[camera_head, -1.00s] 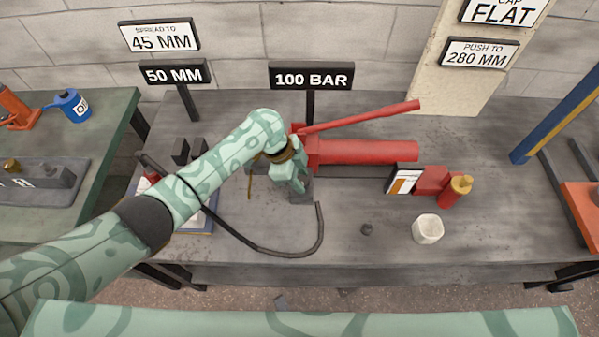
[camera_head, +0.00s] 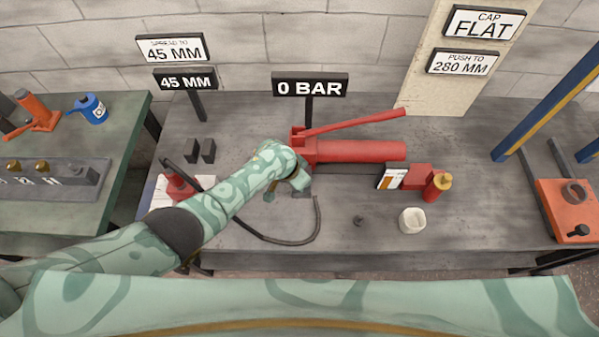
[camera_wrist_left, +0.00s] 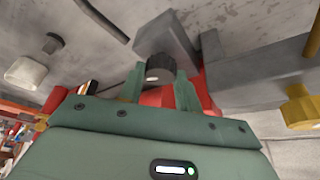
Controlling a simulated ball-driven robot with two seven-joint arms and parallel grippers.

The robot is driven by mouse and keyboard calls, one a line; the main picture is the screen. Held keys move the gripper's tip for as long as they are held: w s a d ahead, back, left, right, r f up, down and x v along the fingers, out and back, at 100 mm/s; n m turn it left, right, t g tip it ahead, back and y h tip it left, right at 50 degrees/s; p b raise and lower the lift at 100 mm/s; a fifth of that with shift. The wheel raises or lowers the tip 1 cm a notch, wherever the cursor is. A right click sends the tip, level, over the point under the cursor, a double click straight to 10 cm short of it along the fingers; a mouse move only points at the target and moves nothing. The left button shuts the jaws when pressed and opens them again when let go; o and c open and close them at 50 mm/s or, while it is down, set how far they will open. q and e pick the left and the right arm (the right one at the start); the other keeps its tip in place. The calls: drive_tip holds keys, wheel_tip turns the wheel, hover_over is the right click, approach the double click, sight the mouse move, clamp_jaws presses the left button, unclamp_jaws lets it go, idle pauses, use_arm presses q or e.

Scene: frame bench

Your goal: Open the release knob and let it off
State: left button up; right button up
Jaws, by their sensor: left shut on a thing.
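The red hand pump (camera_head: 360,151) lies on the bench with its lever (camera_head: 355,122) slanting up to the right. My left gripper (camera_head: 300,184) is at the pump's near left end, and the arm hides the knob in the head view. In the left wrist view the dark ridged release knob (camera_wrist_left: 158,66) sits between the two fingers of my left gripper (camera_wrist_left: 160,84), which are shut on it. The pressure sign (camera_head: 310,87) reads 0 BAR. The spread sign (camera_head: 186,80) reads 45 MM, below a sign (camera_head: 172,48) reading SPREAD TO 45 MM. My right gripper is out of view.
A black hose (camera_head: 290,242) curves over the bench near my left arm. A white cup (camera_head: 412,221), a red bottle with a yellow cap (camera_head: 437,187) and a small dark piece (camera_head: 358,220) stand right of the gripper. A red tool (camera_head: 180,186) is at left.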

use_arm(q)
drive_tip(key=shift+n+t+y+p, duration=0.3)
drive_tip(key=shift+n+p, duration=0.2)
drive_tip(key=shift+n, duration=0.5)
drive_tip(key=o, duration=1)
drive_tip(key=shift+c, duration=0.2)
drive_tip(key=p+v, duration=1.1)
drive_tip(key=v, duration=0.5)
drive_tip(key=shift+p, duration=0.35)
